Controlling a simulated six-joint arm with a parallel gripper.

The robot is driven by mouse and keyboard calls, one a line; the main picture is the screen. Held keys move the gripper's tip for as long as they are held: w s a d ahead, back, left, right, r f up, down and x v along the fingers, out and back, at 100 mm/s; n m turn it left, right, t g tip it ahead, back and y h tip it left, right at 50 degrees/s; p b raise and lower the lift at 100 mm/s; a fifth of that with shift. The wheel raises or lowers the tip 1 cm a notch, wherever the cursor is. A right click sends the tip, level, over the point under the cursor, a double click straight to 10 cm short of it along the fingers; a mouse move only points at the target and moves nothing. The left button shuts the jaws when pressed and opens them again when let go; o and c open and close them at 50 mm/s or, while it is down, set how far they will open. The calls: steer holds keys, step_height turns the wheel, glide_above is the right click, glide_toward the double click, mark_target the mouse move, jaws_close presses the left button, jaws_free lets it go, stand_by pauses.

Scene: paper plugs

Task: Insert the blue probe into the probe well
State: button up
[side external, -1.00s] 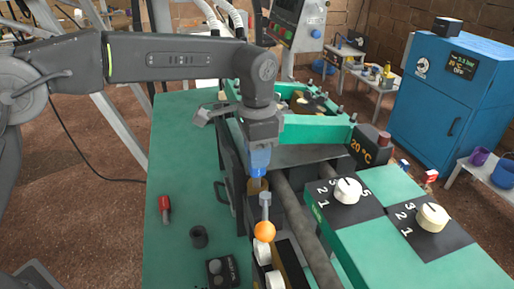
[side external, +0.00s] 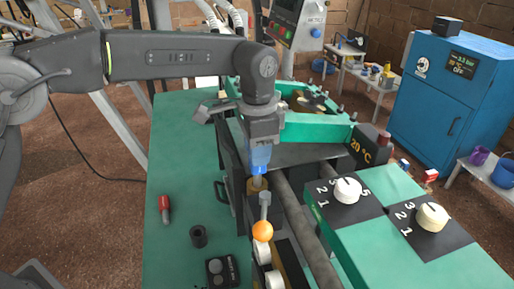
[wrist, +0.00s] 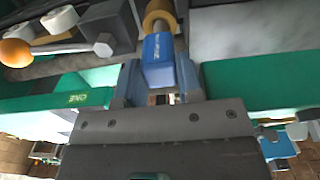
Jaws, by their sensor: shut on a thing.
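The blue probe (side external: 260,160) is held upright in my gripper (side external: 262,145), its pale metal shaft (side external: 258,181) pointing down. My gripper is shut on its blue body, which also shows between the fingers in the wrist view (wrist: 158,62). The probe well appears to be the brass collar (side external: 257,190) directly below; it shows as a tan ring in the wrist view (wrist: 160,17). The shaft lines up with the collar and meets it in both views. I cannot tell how far the tip is inside. A gap separates the blue body from the collar.
A lever with an orange ball (side external: 262,230) stands close in front of the collar. Thick grey bars (side external: 302,225) run to its right. A red-handled tool (side external: 164,208) and a black cylinder (side external: 198,237) lie on the green table (side external: 178,140), which has free room at left.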

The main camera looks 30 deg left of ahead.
steer(key=shift+f, duration=0.65)
stand_by(1.9)
steer(key=shift+r, duration=0.4)
stand_by(0.3)
steer(key=o, duration=1.1)
steer(key=shift+w+a+r, duration=0.1)
steer(key=shift+w+r, duration=0.05)
steer(key=shift+r, duration=2.8)
